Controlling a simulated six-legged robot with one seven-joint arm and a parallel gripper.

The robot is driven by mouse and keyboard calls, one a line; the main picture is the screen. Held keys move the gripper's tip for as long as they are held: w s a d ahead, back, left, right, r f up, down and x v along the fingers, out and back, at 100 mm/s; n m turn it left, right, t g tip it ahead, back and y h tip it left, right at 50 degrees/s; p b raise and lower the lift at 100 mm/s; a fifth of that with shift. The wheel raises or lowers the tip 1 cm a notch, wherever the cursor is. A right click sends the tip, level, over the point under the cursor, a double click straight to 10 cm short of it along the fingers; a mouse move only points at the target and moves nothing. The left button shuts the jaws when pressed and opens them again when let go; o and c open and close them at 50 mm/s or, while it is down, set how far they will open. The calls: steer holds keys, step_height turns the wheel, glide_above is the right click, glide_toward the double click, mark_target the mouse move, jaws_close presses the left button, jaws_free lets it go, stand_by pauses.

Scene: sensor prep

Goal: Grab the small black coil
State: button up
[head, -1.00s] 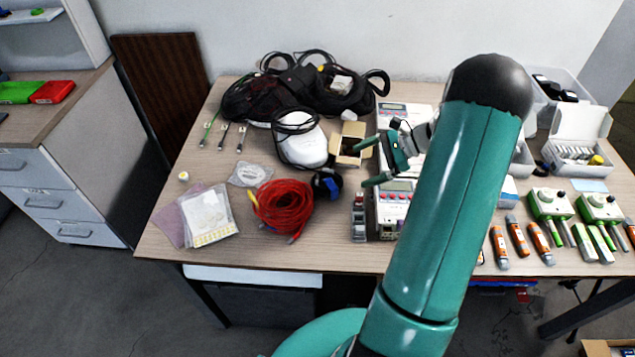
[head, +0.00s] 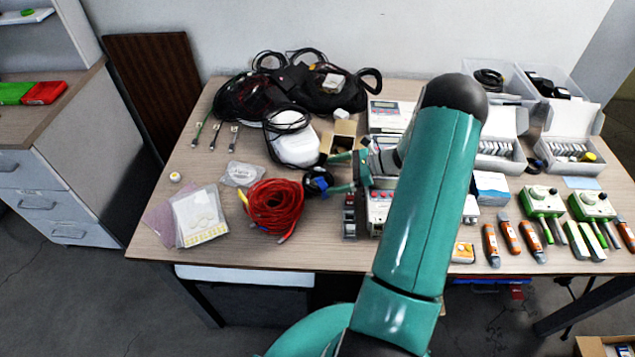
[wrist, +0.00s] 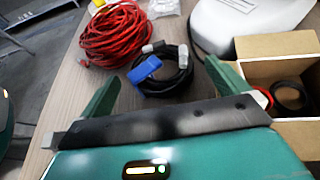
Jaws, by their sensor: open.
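The small black coil (head: 318,183), a looped cable with a blue wrap and pale ends, lies on the table just right of the red cable. It also shows in the wrist view (wrist: 178,82), ahead of my fingers and between their lines. My gripper (head: 329,174) is open, with its two green fingers reaching left and one on each side of the coil as the head view sees it. In the wrist view the open gripper (wrist: 163,86) holds nothing. Whether the fingers touch the coil, I cannot tell.
The red cable coil (head: 274,206) lies close left of the black coil. A white rounded device (head: 294,148) and an open cardboard box (head: 342,137) stand behind it. The box holds a dark ring (wrist: 293,98). Boxed instruments (head: 380,210) stand to the right.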

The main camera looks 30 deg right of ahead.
mark_target(309, 179)
steer(key=x, duration=0.5)
steer(key=shift+w+a, duration=0.15)
steer(key=shift+w, duration=0.05)
steer(key=c, duration=0.7)
steer(key=shift+c, duration=0.5)
steer(key=shift+r, duration=0.1)
